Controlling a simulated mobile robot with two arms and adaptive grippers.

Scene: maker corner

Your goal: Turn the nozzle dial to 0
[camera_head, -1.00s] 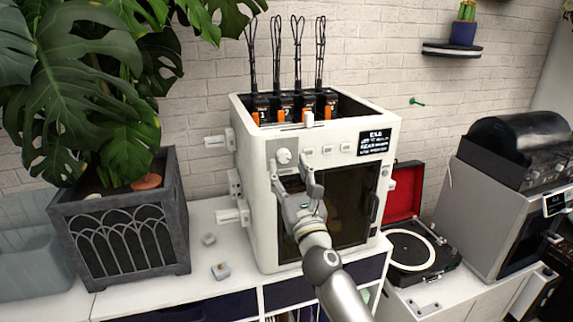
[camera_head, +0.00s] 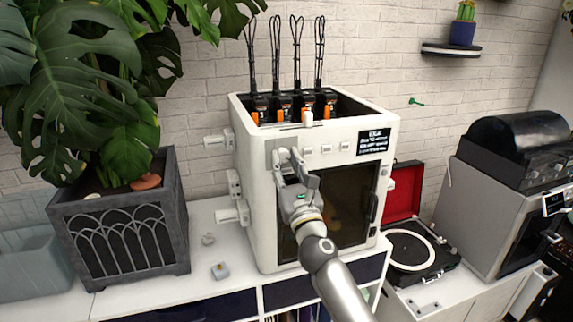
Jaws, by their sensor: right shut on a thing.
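The white 3D printer (camera_head: 258,213) stands on the white cabinet. The nozzle dial (camera_head: 284,155) is a small round knob at the upper left of its front, largely hidden by my gripper. My right gripper (camera_head: 289,156) is at the dial, its fingers on either side, shut on it. The dial's pointer and marks cannot be read. A row of white buttons (camera_head: 326,149) and a black display (camera_head: 374,142) lie to the right of the dial. My left gripper is not in view.
A planter (camera_head: 122,235) with a large leafy plant stands at left. Small grey pieces, one of them a block (camera_head: 220,271), lie on the cabinet top. A record player (camera_head: 411,248) and a grey machine (camera_head: 490,215) stand at right.

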